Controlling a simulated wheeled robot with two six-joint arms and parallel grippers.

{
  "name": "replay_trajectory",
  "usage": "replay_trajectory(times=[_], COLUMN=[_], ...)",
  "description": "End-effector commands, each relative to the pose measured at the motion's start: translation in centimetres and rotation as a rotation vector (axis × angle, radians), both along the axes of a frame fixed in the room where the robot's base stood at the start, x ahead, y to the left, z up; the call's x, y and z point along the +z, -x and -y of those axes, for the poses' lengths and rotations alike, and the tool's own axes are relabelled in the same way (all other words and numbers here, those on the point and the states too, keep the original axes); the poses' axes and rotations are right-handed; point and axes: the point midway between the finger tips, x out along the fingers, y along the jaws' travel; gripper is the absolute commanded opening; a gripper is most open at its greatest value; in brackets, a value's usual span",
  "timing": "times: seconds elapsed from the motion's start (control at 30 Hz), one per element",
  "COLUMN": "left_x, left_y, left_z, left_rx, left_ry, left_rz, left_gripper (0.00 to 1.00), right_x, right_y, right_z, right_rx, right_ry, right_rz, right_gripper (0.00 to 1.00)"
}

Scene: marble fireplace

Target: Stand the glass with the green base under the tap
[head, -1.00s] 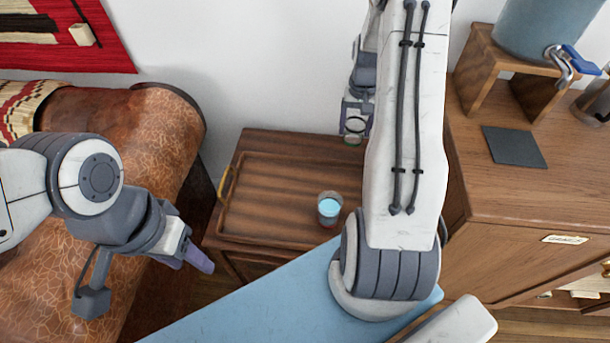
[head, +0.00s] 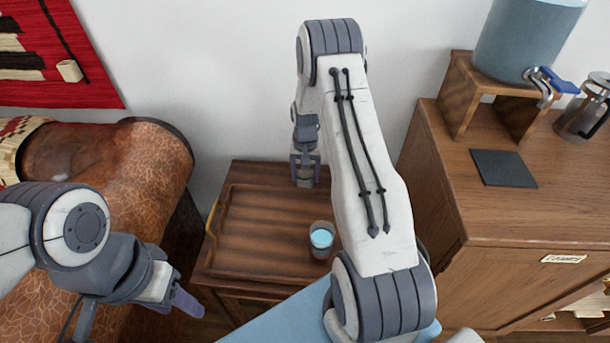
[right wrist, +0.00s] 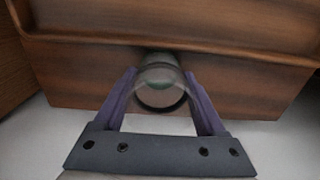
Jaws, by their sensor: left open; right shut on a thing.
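My right gripper (head: 305,172) is above the far edge of the wooden tray table, seen from above in the head view. In the right wrist view (right wrist: 160,98) its purple fingers are shut on the clear glass with the green base (right wrist: 160,82), one finger on each side. In the head view that glass is hidden by my gripper. The tap (head: 546,84) is a metal spigot with a blue lever on a blue water tank (head: 527,38), far to the right. A dark square mat (head: 503,168) lies in front of it. My left gripper (head: 187,300) is open at lower left, away from both.
A glass with blue liquid and a reddish base (head: 321,240) stands on the wooden tray (head: 255,255). The tank sits on a wooden stand (head: 463,100) on a wooden cabinet (head: 450,185). A glass press (head: 583,115) stands right of the tap. A leather armchair (head: 120,170) is at left.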

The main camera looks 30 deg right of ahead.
Motion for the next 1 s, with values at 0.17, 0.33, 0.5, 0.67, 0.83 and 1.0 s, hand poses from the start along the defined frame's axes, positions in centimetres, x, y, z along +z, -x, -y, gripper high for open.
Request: replay_trajectory(times=[0.17,0.33,0.5,0.67,0.83,1.0], left_x=[0.0,-0.2,-0.1,0.0,0.3,0.9], left_y=[0.0,0.0,0.0,0.0,0.0,0.0], left_z=[0.0,0.0,0.0,0.0,0.0,0.0], left_rx=[0.000,0.000,0.000,0.000,0.000,0.000], left_ry=[0.000,0.000,0.000,0.000,0.000,0.000], left_rz=[0.000,0.000,0.000,0.000,0.000,0.000], left_gripper=[0.50,0.50,0.50,0.50,0.50,0.50], right_x=[0.1,-0.3,-0.3,-0.1,1.6,5.2], right_y=[-0.1,-0.1,0.0,0.0,-0.1,-0.1], right_z=[0.1,0.1,0.1,0.1,0.1,0.1], right_rx=[0.000,0.000,0.000,0.000,0.000,0.000], right_ry=[0.001,0.001,0.000,0.000,0.002,0.002], right_rz=[0.003,0.003,0.002,0.002,0.005,0.006], right_gripper=[0.04,0.04,1.00,1.00,1.00,1.00])
